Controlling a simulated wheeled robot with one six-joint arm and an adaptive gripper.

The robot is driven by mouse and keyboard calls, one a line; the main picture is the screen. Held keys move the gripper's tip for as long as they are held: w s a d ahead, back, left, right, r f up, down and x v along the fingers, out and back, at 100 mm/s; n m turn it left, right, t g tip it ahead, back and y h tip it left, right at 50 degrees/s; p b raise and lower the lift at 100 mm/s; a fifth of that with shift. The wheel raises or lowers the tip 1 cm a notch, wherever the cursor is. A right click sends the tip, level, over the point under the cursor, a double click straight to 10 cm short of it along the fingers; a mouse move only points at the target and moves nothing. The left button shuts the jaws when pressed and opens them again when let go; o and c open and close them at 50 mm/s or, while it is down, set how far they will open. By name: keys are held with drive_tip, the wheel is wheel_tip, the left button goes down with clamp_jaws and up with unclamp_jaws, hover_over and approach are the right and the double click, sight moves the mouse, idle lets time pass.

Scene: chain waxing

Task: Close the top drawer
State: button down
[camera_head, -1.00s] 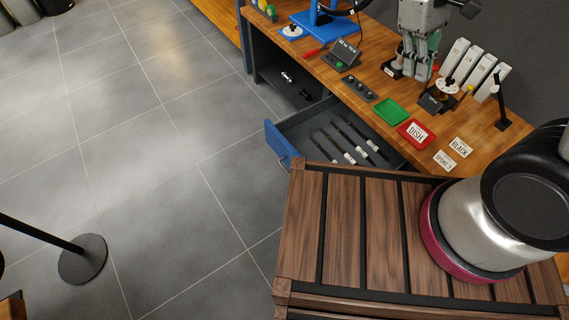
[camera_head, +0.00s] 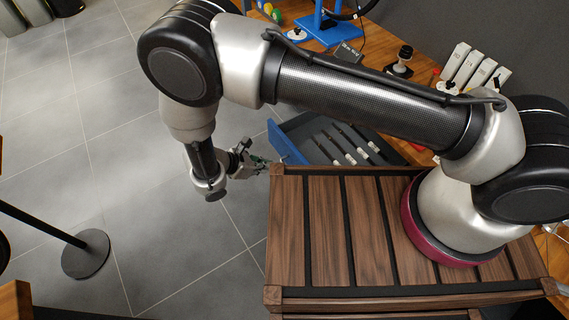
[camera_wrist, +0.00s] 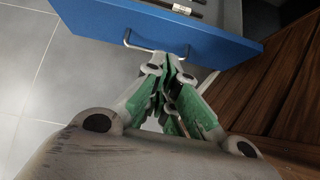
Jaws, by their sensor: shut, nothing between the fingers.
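The top drawer (camera_head: 283,147) has a blue front and a grey inside, and stands pulled out from the workbench. Several slim tools with pale labels lie in it. My gripper (camera_head: 264,162) is just outside the drawer front, low beside my slatted wooden base, its fingers pointing toward the front. In the wrist view, the blue drawer front (camera_wrist: 215,44) spans the top, with a metal bar handle (camera_wrist: 150,47). My gripper (camera_wrist: 170,64) shows there with its green-sided fingers shut and empty, tips close to the handle and front. I cannot tell whether they touch.
The wooden workbench (camera_head: 425,157) runs behind the drawer, partly hidden by my arm. White binders (camera_head: 470,66) and a blue stand (camera_head: 322,32) are on it. A post with a round black foot (camera_head: 86,254) stands on the left. The grey floor between is clear.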

drive_tip(key=shift+w+d+r+x, duration=0.15)
drive_tip(key=shift+w+r+x, duration=0.1)
drive_tip(key=shift+x, duration=1.85)
drive_tip(key=shift+w+d+r+x, duration=0.1)
drive_tip(key=shift+w+r+x, duration=0.15)
drive_tip(key=shift+x, duration=1.9)
drive_tip(key=shift+w+d+r+x, duration=0.15)
drive_tip(key=shift+w+r+x, duration=0.15)
drive_tip(key=shift+x, duration=1.8)
